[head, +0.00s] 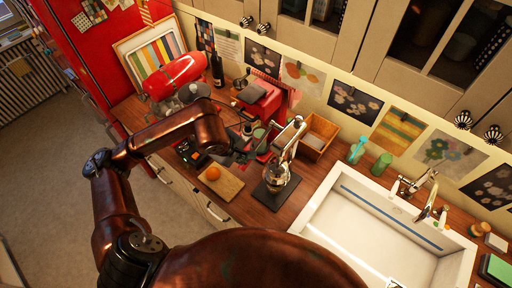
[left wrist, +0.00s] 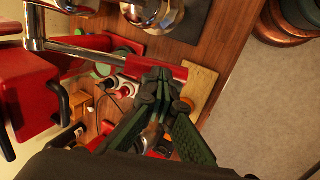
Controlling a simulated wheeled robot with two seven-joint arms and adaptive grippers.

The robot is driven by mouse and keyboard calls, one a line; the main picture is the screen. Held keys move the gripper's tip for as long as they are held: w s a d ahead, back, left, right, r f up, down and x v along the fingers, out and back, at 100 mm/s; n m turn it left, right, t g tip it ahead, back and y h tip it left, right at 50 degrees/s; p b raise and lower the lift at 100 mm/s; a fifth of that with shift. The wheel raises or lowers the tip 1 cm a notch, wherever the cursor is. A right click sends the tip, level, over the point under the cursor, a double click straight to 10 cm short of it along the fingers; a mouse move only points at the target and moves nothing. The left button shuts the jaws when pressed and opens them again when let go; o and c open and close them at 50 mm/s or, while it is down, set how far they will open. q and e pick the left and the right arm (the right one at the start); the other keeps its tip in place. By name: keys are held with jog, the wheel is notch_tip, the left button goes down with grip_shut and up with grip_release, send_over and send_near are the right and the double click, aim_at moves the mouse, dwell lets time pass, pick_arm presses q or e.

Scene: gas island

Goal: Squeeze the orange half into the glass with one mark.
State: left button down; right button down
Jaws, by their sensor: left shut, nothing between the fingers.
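An orange piece (head: 212,173) lies on a small wooden board (head: 228,186) on the counter. To its right, a metal lever press (head: 287,143) stands on a dark base (head: 272,197). Something round and shiny sits low in the press; I cannot make out a marked glass. My left gripper (head: 250,148) is beside the press on its left. In the left wrist view, its shut fingers (left wrist: 162,75) are at the red grip (left wrist: 118,60) of the press's lever, with nothing between them; I cannot tell if they touch it. My right gripper is out of view.
A white sink (head: 375,240) with a tap (head: 428,203) is at the right. A red mixer (head: 177,76) and a dark bottle (head: 217,72) are at the back left.

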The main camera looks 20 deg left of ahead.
pick_arm(q)
jog(key=shift+f, duration=0.1)
jog(key=shift+p+v, duration=0.45)
jog(key=shift+v, duration=2.35)
jog(key=shift+r, duration=0.3)
jog(key=v, duration=1.2)
